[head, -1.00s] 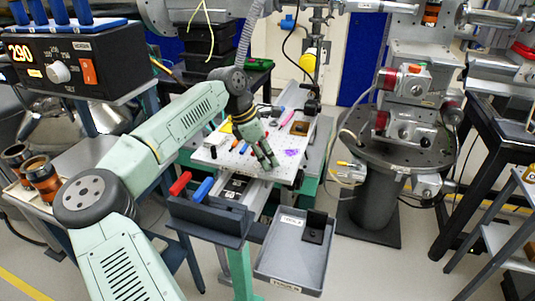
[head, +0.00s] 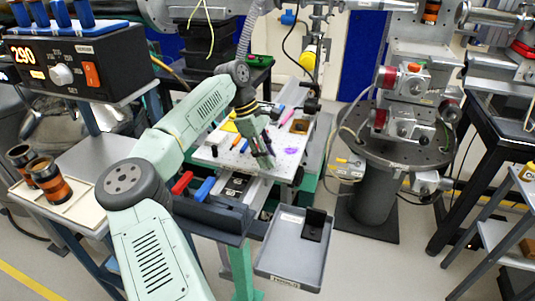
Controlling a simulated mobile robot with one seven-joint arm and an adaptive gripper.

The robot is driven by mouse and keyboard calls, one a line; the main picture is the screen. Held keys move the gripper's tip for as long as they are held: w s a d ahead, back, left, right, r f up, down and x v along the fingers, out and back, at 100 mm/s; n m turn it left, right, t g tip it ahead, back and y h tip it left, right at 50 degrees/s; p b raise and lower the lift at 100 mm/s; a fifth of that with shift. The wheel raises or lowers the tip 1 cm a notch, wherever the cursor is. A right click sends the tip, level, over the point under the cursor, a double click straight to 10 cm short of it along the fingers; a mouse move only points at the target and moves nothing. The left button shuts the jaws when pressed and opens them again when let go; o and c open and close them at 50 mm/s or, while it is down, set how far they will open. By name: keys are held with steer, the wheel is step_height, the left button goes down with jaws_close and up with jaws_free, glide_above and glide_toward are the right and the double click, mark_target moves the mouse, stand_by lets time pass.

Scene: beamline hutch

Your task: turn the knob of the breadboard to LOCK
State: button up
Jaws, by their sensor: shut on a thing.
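The breadboard (head: 286,171) is a white perforated plate on a green-legged stand in the middle of the head view. My gripper (head: 265,163) points down at the board's front part, with its fingers close together on a small thing there. That thing appears to be the knob, mostly hidden by the fingers. I cannot read the knob's angle or any LOCK mark at this size.
Pens and small coloured tools lie on the board behind my gripper. Red (head: 182,183) and blue (head: 204,189) handles stand up in front of it. A grey tray (head: 277,257) holds a black block at the front. A control box (head: 72,70) showing 290 stands at left.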

steer(key=o, duration=1.1)
steer(key=shift+o, duration=0.2)
steer(key=v, duration=1.2)
